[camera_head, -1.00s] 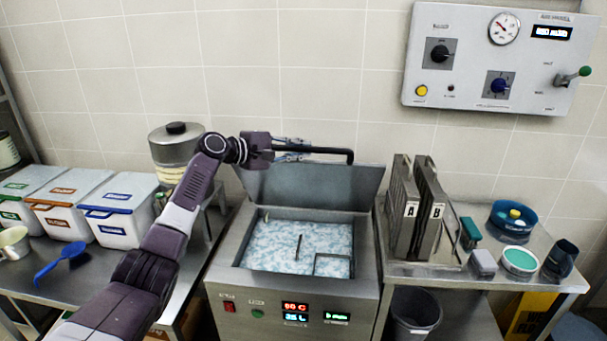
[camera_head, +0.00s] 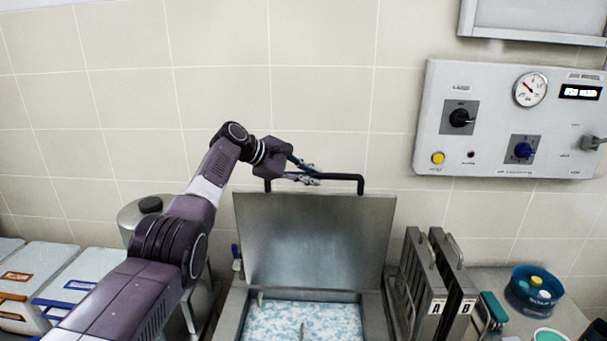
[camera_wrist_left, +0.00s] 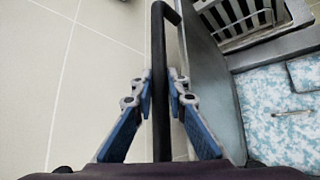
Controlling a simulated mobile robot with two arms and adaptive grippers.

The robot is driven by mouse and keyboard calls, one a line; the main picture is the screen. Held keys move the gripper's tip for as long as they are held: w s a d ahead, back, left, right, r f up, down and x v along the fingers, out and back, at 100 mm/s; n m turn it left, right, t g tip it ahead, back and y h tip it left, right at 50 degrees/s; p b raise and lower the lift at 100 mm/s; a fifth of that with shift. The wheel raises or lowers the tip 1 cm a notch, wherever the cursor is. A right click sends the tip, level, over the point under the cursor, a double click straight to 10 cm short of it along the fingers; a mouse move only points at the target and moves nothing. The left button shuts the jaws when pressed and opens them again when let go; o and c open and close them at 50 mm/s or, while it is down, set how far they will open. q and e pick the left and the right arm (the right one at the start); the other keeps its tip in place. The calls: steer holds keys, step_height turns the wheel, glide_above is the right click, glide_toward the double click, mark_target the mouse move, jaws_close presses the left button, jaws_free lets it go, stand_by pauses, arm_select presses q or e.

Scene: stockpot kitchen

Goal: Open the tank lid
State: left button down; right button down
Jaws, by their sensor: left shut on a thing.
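The tank (camera_head: 231,312) holds foamy blue-white liquid. Its grey metal lid (camera_head: 318,240) stands raised, near upright, at the tank's back edge, with its inner face toward me. A black bar handle (camera_head: 345,177) runs along the lid's top edge. My left gripper (camera_head: 312,177) is shut on the handle. In the left wrist view the left gripper's blue fingers (camera_wrist_left: 161,85) close on both sides of the black handle (camera_wrist_left: 159,45), and the liquid (camera_wrist_left: 280,120) shows at the right. My right gripper is not in view.
Two upright grey racks marked A (camera_head: 415,290) and B (camera_head: 455,275) stand right of the tank, with a blue round container (camera_head: 533,292) beyond. A control panel (camera_head: 480,120) hangs on the wall. White bins (camera_head: 30,285) and a steel canister (camera_head: 130,215) stand at the left.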

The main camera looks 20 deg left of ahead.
arm_select(q)
steer(key=shift+f, duration=0.4)
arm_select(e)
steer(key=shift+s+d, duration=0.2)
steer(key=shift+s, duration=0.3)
arm_select(q)
steer(key=c, duration=2.2)
jaws_free()
steer(key=o, duration=0.3)
steer(key=shift+w, duration=0.1)
steer(key=shift+a+r, duration=0.1)
steer(key=shift+r, duration=0.05)
steer(key=v, duration=1.1)
steer(key=shift+a+r, duration=0.25)
steer(key=shift+a, duration=0.05)
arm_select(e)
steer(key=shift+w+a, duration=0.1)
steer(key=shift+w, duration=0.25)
